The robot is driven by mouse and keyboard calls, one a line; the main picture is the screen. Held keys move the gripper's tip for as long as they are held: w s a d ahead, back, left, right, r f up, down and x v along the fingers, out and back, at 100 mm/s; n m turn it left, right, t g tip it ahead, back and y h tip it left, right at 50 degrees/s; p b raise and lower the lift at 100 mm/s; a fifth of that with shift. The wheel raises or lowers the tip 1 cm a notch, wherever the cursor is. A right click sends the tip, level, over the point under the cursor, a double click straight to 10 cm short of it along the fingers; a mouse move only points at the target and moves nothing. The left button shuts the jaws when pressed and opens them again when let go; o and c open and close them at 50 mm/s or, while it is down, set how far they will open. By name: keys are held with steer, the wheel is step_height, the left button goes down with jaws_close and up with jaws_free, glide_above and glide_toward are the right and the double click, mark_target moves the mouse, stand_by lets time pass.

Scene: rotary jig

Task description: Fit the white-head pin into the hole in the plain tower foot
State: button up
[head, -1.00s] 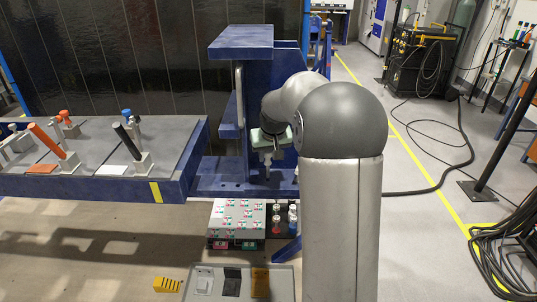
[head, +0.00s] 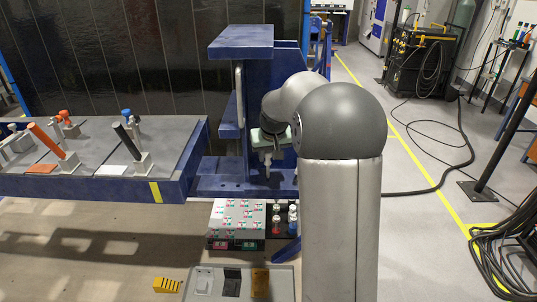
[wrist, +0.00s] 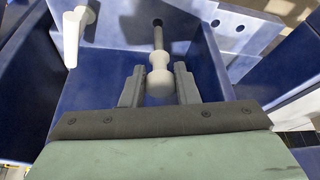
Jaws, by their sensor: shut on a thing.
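My gripper (wrist: 159,76) is shut on the white-head pin (wrist: 158,84), gripping it by its pale head. The pin's grey shank points away from the gripper, toward a dark hole (wrist: 157,21) in the blue tower foot. The shank's tip appears at or just short of the hole; I cannot tell whether it has entered. In the head view my gripper (head: 268,158) is low in front of the blue tower, over its foot (head: 222,184).
A pale handle (wrist: 72,38) stands left of the pin. A blue block with several holes (wrist: 234,28) is at the right. In the head view, a fixture table with clamps (head: 100,150) lies left, and a grey box with coloured labels (head: 237,220) sits in front.

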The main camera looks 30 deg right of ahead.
mark_target(268, 173)
steer(key=shift+f, duration=0.2)
steer(key=shift+f+b, duration=0.3)
steer(key=shift+b, duration=0.1)
steer(key=shift+f+b, duration=2.05)
steer(key=shift+f, duration=0.75)
steer(key=o, duration=1.1)
steer(key=v, duration=1.7)
steer(key=shift+s+a+r, duration=0.1)
steer(key=shift+r, duration=0.1)
